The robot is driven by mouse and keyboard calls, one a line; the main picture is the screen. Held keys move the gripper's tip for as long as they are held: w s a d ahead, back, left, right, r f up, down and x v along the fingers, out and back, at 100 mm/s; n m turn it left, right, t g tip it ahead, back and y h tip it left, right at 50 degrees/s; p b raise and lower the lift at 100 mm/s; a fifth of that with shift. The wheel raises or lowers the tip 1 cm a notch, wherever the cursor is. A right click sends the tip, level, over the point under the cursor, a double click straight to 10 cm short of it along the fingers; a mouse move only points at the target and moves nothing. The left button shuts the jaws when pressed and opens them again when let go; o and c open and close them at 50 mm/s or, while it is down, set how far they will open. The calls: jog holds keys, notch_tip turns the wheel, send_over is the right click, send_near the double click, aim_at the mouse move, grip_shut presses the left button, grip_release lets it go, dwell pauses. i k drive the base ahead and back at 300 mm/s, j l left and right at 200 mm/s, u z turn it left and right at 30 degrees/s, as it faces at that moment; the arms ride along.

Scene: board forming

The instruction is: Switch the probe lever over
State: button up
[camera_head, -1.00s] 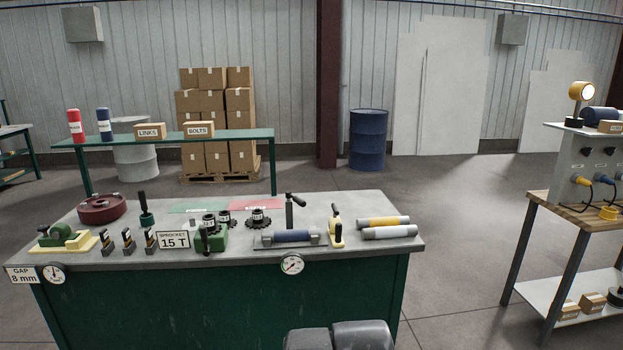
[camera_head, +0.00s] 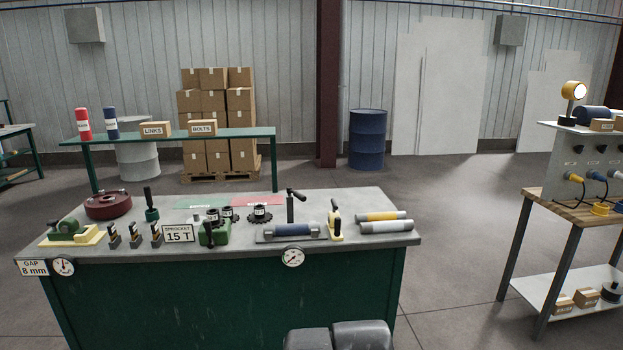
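The green workbench (camera_head: 230,300) with a grey top carries several small levers and fixtures. No label in view names the probe lever, so I cannot tell which one it is. A black-handled lever on a post (camera_head: 291,205) stands behind a blue cylinder in a grey cradle (camera_head: 292,231). A green fixture with a dark lever (camera_head: 213,232) sits right of the "SPROCKET 15 T" sign (camera_head: 178,233). My gripper is not in view; only a dark grey part of me shows at the bottom edge.
A yellow and a grey roller (camera_head: 385,227) lie at the bench's right end. A wood-topped stand (camera_head: 540,200) with cables and a lamp (camera_head: 573,90) is at the right. Open floor (camera_head: 450,235) lies between. A shelf with cartons (camera_head: 170,137) stands behind the bench.

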aim_at(301, 197)
jog(key=i+l+u, duration=0.1)
jog(key=i, duration=0.85)
jog(key=i+j, duration=0.15)
jog(key=j, duration=0.15)
jog(key=u, duration=0.05)
